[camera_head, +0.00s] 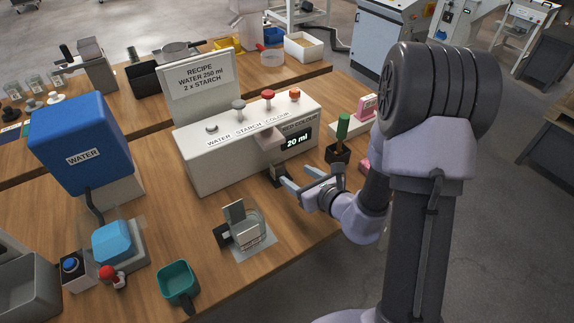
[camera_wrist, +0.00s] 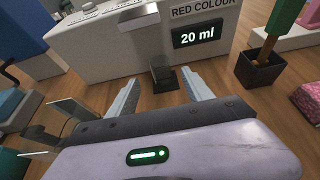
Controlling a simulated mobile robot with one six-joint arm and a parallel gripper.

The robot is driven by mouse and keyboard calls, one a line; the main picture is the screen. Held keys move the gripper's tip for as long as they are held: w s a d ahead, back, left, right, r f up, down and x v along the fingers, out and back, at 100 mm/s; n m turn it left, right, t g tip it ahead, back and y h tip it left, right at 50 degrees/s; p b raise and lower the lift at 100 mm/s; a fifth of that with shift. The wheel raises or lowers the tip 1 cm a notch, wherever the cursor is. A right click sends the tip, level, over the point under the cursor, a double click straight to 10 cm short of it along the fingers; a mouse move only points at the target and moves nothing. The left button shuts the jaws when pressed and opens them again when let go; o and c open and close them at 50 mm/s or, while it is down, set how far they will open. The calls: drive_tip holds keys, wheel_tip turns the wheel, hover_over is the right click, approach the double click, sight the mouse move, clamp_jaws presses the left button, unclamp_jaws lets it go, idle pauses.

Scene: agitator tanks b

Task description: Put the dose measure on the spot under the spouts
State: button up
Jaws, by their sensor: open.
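The dose measure appears to be a small dark cup with a dark upright handle (camera_head: 277,174). It stands upright at the front of the white dispenser (camera_head: 240,145), below its projecting spout block (camera_head: 268,140). In the wrist view the measure (camera_wrist: 162,75) is in front of the dispenser, under the spout block (camera_wrist: 140,18). My gripper (camera_head: 294,177) is open and level with the measure. In the wrist view its fingers (camera_wrist: 160,80) lie left and right of the handle with gaps on both sides. The spot itself is hidden by the measure, or cannot be made out.
A dark pot (camera_wrist: 260,72) with a green-handled tool is right of the display. Bare wood lies between jug and dispenser.

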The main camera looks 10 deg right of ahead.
drive_tip(key=s+a+r+n+g+y, duration=0.65)
drive_tip(key=s+a+r+n, duration=0.35)
drive_tip(key=a+r+n, duration=0.4)
drive_tip(key=s+r+n+g+h, duration=0.1)
drive_tip(key=s+n+g+h, duration=0.25)
drive_tip(key=s+n, duration=0.75)
drive_tip(key=s+d+r+n+t+h, duration=0.2)
drive_tip(key=s+d+r+n+h, duration=0.1)
drive_tip(key=d+h, duration=0.2)
drive_tip(key=shift+s+d+r+t, duration=0.3)
drive_tip(key=shift+s+d+t, duration=0.1)
drive_tip(key=shift+d, duration=0.75)
